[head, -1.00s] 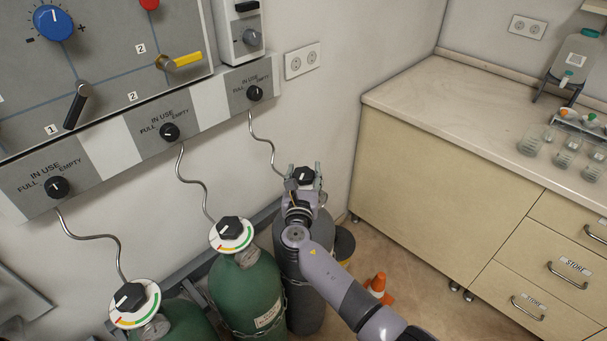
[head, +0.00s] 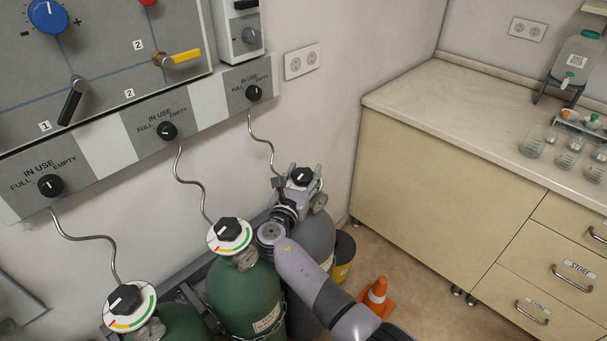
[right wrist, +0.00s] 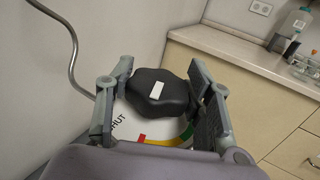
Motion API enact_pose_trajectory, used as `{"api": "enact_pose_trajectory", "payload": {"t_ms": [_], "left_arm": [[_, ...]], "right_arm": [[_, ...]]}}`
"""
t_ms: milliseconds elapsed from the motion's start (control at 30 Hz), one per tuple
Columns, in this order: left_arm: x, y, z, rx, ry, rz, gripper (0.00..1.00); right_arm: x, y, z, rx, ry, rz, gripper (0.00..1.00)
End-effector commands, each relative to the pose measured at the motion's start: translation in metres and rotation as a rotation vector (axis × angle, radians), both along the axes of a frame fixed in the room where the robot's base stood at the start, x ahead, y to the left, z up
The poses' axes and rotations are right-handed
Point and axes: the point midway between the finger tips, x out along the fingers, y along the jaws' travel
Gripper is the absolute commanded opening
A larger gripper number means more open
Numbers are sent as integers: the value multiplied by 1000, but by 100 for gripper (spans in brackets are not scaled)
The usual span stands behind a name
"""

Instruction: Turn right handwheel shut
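The right handwheel (head: 302,175) is a black lobed knob with a white mark, on top of the grey gas cylinder (head: 314,238). It fills the middle of the right wrist view (right wrist: 160,95), above a white dial (right wrist: 128,128) with "SHUT" lettering and red, yellow and green bands. My right gripper (head: 301,178) has one finger on each side of the handwheel. In the right wrist view both finger pads look pressed against its sides. The lower part of the dial is hidden by my gripper. My left gripper is not in view.
Two green cylinders with similar handwheels (head: 230,229) (head: 124,299) stand to the left. Curved metal pipes rise to the wall panel (head: 100,150). A traffic cone (head: 376,297) and a yellow-black bucket (head: 343,258) stand on the floor to the right, before a cabinet (head: 430,190).

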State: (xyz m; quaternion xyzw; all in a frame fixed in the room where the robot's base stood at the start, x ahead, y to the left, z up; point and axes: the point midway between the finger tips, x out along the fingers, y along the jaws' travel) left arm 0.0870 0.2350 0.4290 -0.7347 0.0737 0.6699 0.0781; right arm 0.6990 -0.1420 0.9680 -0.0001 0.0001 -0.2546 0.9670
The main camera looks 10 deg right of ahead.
Motion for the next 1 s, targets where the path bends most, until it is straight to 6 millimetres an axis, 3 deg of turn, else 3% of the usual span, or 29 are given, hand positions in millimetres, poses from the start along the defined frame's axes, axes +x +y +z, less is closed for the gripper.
{"api": "enact_pose_trajectory", "payload": {"t_ms": [300, 667, 767, 1000], "left_arm": [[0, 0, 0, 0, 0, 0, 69], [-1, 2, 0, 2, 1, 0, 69], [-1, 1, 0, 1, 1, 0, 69], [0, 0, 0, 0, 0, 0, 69]], "right_arm": [[0, 0, 0, 1, 0, 0, 69], [-3, 2, 0, 1, 0, 1, 69], [-13, 8, -1, 2, 0, 2, 69], [-57, 32, -1, 4, 1, 2, 69]]}}
